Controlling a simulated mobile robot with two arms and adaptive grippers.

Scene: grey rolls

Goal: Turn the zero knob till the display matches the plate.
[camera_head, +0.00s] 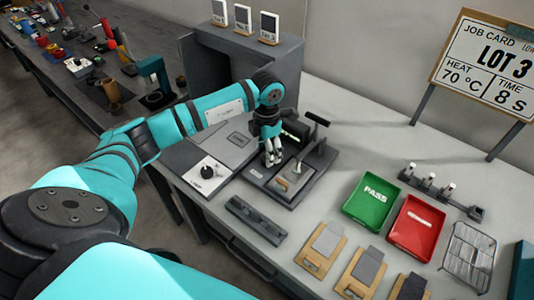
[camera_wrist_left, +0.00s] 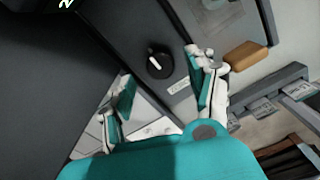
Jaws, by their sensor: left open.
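My left gripper (camera_head: 272,160) is open and empty above the dark bench device (camera_head: 309,178). In the left wrist view its fingers (camera_wrist_left: 160,77) stand apart. A round black knob with a white pointer line (camera_wrist_left: 158,62) lies beyond and between them, with no visible contact. A small pale label (camera_wrist_left: 179,86), too blurred to read, sits beside the knob. The gripper hides this knob in the head view. A dark display with green light (camera_head: 296,129) is partly covered by my gripper; its reading cannot be made out. I cannot tell which plate is meant. My right gripper is out of view.
A wooden handle (camera_wrist_left: 246,55) is close to the right finger. A lever (camera_head: 316,121) rises behind the gripper. Another knob (camera_head: 207,171) is at left. Green (camera_head: 371,217) and red (camera_head: 416,242) trays lie right. A job card (camera_head: 483,60) reads LOT 3, 70 °C, 8 s.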

